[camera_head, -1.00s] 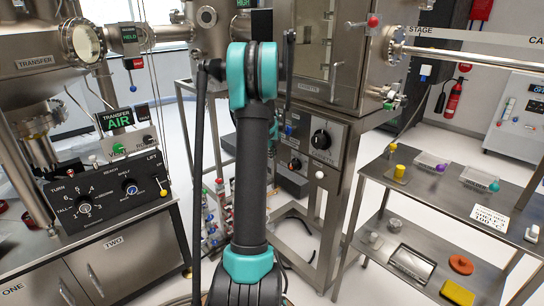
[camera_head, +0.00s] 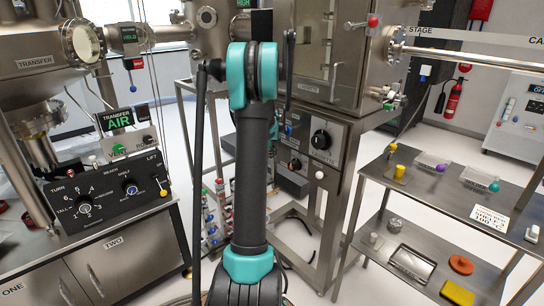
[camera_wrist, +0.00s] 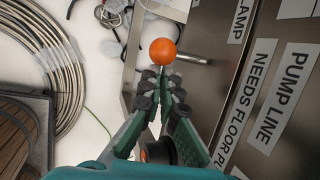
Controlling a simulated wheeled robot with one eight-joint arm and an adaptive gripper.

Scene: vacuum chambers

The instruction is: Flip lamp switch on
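An orange ball knob (camera_wrist: 163,51) shows in the wrist view, with a short metal rod (camera_wrist: 192,58) beside it on the right, near a steel panel edge. It looks like a lever end; the join is not clear. A partly cropped label reading "AMP" (camera_wrist: 240,18) sits on the panel right of it. My gripper (camera_wrist: 162,75) points at the knob, its fingertips close together just below it in the picture. The fingers look shut with nothing between the tips. Whether they touch the knob cannot be told. In the head view the gripper is hidden.
Steel panel labels read "PUMP LINE" (camera_wrist: 286,95) and "NEEDS FLOOR P..." (camera_wrist: 246,108). Coiled metal tubing (camera_wrist: 62,50) lies at left in the wrist view. In the head view, a control box (camera_head: 110,195) stands left and a two-tier steel table (camera_head: 430,195) right.

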